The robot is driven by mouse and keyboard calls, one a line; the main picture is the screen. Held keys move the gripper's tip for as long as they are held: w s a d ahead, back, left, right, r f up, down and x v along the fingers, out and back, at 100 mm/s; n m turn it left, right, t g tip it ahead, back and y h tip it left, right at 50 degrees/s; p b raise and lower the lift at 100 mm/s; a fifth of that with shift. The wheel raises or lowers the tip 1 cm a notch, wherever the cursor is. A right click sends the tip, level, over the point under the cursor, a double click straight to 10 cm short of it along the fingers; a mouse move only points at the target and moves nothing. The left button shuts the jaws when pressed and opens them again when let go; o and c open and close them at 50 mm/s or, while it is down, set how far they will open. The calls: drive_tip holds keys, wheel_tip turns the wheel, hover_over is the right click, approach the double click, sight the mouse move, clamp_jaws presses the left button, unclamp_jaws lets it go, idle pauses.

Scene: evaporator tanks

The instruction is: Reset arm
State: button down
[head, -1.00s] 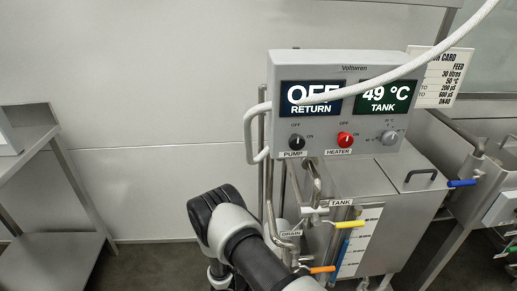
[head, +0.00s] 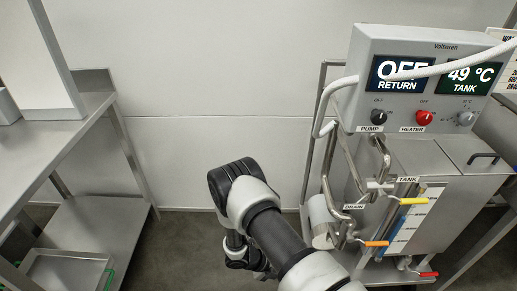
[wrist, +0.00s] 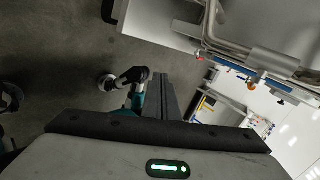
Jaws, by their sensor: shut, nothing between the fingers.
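My arm (head: 262,222) rises from the bottom of the head view, bent at a dark-capped joint, left of the tank unit. My gripper (wrist: 168,95) shows in the wrist view as dark fingers beyond the grey housing with a green light. The fingers are together and nothing shows between them. In the head view the fingers are hidden or too unclear to make out.
The control box (head: 432,80) reads OFF and 49 °C, above a steel tank (head: 440,215) with yellow, orange and red valve handles. A pale hose crosses the box. A steel table (head: 75,135) with a lower shelf stands left. Floor between is open.

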drive_tip(key=w+r+m+g+y, duration=0.1)
drive_tip(key=w+r+m+y, duration=0.15)
drive_tip(key=r+m, duration=1)
drive_tip(key=w+r+m+y, duration=0.25)
drive_tip(key=r+m, duration=0.25)
drive_tip(key=r, duration=1.5)
drive_tip(key=s+r+m+t+y, duration=0.3)
drive_tip(key=s+r+m, duration=0.6)
drive_tip(key=r+m, duration=0.25)
drive_tip(key=s+r+m+t+y, duration=0.2)
drive_tip(key=s+r+m+t, duration=0.1)
drive_tip(key=s+r+m, duration=0.8)
wheel_tip(320, 180, up, 28)
drive_tip(key=w+n+p, duration=0.1)
drive_tip(key=w+p, duration=0.1)
drive_tip(key=p, duration=2.4)
drive_tip(key=shift+w+d+p, duration=0.15)
drive_tip(key=shift+w+p, duration=0.15)
drive_tip(key=shift+p, duration=0.1)
